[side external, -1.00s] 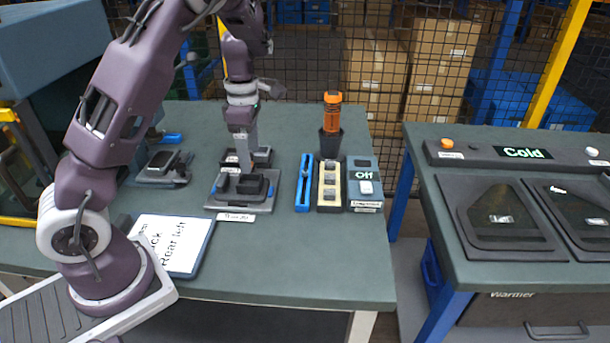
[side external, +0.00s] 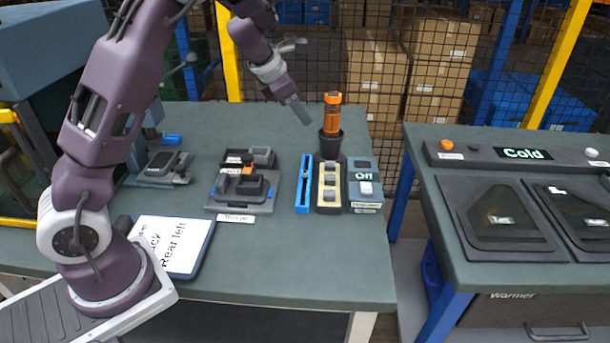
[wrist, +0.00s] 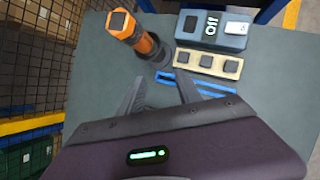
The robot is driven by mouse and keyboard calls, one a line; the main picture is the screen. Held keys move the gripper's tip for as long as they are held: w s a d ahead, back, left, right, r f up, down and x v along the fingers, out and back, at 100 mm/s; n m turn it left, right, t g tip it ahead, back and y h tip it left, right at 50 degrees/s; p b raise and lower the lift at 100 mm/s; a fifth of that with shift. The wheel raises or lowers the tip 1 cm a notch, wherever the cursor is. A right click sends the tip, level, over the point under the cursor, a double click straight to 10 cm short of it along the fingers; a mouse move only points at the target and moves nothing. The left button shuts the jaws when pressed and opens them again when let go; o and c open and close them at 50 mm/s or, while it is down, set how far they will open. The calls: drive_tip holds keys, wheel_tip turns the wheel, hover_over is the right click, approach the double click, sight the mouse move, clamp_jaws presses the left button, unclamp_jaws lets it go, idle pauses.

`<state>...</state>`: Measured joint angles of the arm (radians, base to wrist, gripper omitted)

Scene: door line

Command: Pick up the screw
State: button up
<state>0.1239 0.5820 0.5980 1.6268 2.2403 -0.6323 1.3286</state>
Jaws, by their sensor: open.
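I cannot make out a screw for certain in either view. A narrow blue holder (side external: 303,184) lies on the bench, with small dark detail along its middle; it also shows in the wrist view (wrist: 205,88). My gripper (side external: 304,118) is raised above the bench, tilted down to the right, just left of the orange-and-black screwdriver (side external: 332,112) standing in a black cup (side external: 330,146). In the wrist view my gripper (wrist: 162,92) has its two fingers apart with nothing between them, and the screwdriver (wrist: 134,35) is beyond them.
A cream strip with dark squares (side external: 329,186) and a grey box reading Off (side external: 364,186) stand right of the blue holder. A dark fixture (side external: 242,190) is to the left. A warmer bench (side external: 480,162) stands across a gap.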

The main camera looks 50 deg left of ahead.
drive_tip(key=w+a+r+n+t+y, duration=0.3)
drive_tip(key=w+a+r+n+t, duration=0.15)
drive_tip(key=w+n, duration=0.3)
drive_tip(key=w+a+r+n+y, duration=0.2)
drive_tip(key=a+r+n+y, duration=0.15)
drive_tip(key=n, duration=0.25)
drive_tip(key=n+g+h, duration=0.6)
drive_tip(key=n+g, duration=0.5)
drive_tip(key=n, duration=1)
hover_over(305, 172)
wheel_tip(305, 172, down, 10)
wheel_tip(305, 172, down, 12)
drive_tip(key=shift+f, duration=0.15)
drive_tip(key=shift+a+f, duration=0.1)
drive_tip(key=shift+f, duration=0.25)
clamp_jaws()
